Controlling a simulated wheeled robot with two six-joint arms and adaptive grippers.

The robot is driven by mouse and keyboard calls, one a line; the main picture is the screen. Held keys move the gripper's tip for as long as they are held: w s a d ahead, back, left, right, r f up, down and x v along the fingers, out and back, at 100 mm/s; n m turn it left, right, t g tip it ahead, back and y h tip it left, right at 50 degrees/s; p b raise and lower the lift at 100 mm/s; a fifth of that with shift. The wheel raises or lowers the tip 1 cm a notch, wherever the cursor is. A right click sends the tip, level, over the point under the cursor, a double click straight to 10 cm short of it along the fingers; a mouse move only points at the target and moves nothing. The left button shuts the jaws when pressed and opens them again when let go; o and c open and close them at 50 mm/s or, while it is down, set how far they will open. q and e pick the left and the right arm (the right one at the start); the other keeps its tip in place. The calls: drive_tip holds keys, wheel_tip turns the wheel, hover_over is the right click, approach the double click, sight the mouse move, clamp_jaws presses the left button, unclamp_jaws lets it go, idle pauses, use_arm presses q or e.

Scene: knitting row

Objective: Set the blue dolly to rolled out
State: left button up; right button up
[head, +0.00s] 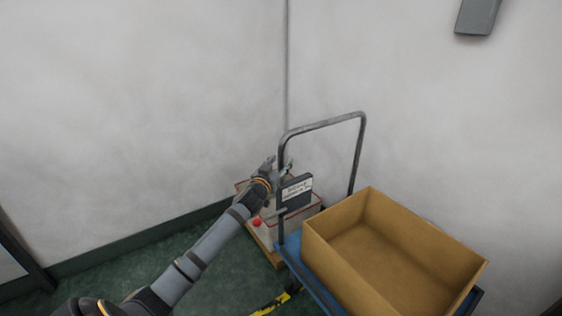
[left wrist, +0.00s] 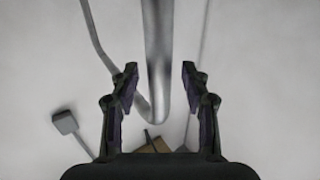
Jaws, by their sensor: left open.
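The blue dolly (head: 292,246) stands at the lower right, near the corner, with a grey metal push handle (head: 325,123) rising from its left end. A large open cardboard box (head: 405,250) sits on its deck and hides most of it. My left gripper (head: 277,166) is at the handle's left upright. In the left wrist view, the handle bar (left wrist: 158,40) passes between the two open fingers (left wrist: 158,72), with a visible gap on each side. How deep the bar lies between them I cannot tell. My right gripper is not in view.
A pale box with red edges (head: 302,216) and a red knob (head: 257,222) stand behind the handle. A dark labelled plate (head: 296,191) is at the upright. Yellow-black floor marking (head: 266,307) shows below. White walls close the corner; green floor (head: 225,280) is clear at left.

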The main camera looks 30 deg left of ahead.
use_arm(q)
drive_tip(key=shift+w+a, duration=0.1)
drive_tip(key=shift+w, duration=0.45)
drive_tip(key=shift+c, duration=0.4)
clamp_jaws()
